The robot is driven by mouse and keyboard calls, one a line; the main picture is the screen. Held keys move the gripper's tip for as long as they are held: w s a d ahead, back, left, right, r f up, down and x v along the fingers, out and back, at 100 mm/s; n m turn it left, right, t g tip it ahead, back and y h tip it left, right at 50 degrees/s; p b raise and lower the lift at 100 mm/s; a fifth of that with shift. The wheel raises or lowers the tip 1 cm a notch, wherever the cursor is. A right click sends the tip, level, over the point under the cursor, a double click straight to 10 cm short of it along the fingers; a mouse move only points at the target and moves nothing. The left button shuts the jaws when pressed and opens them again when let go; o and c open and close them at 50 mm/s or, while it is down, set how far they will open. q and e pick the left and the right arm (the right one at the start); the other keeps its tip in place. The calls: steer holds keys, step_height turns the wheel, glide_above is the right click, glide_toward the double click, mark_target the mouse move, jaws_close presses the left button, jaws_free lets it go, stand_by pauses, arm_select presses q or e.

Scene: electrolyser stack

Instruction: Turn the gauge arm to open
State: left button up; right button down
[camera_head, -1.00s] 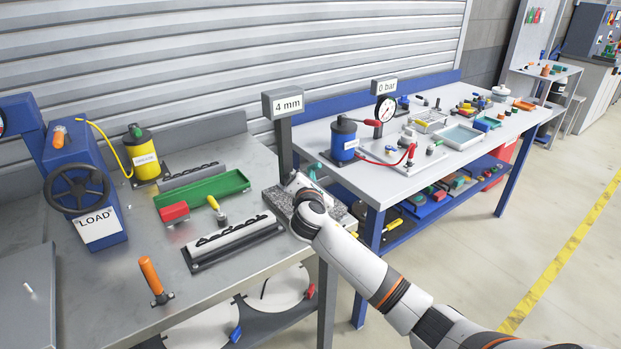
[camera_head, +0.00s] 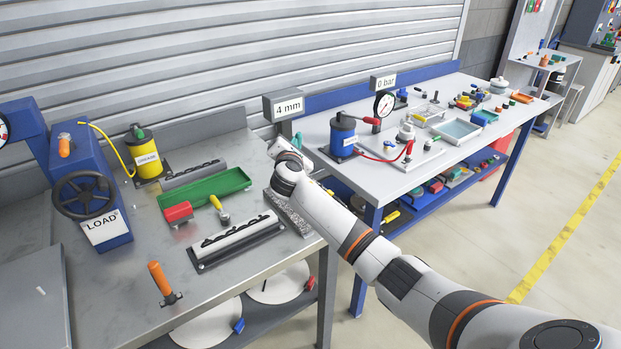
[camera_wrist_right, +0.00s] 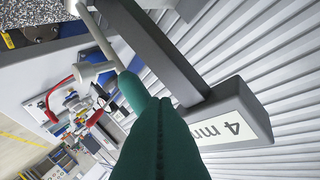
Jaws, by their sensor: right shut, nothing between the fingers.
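The gauge post with its "4 mm" sign (camera_head: 288,106) stands at the right back of the left bench; the sign also shows in the right wrist view (camera_wrist_right: 232,122). A bit of green (camera_head: 297,140) shows beside the post in the head view. My right gripper (camera_head: 284,151) is shut and empty close to the post and the green grip. My left gripper is out of view.
A speckled block (camera_head: 291,212) lies under my right forearm. The left bench holds a green tray (camera_head: 205,196), a ribbed bar (camera_head: 237,241) and a blue LOAD press (camera_head: 88,170). The right bench (camera_head: 420,172) carries a blue pump (camera_head: 343,137) and a dial gauge (camera_head: 384,104).

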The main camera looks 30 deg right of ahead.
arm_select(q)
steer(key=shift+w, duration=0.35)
arm_select(e)
steer(key=w, duration=0.1)
steer(key=w+r, duration=0.1)
steer(key=shift+w+r, duration=0.15)
steer(key=shift+w, duration=0.2)
steer(key=shift+r, duration=0.2)
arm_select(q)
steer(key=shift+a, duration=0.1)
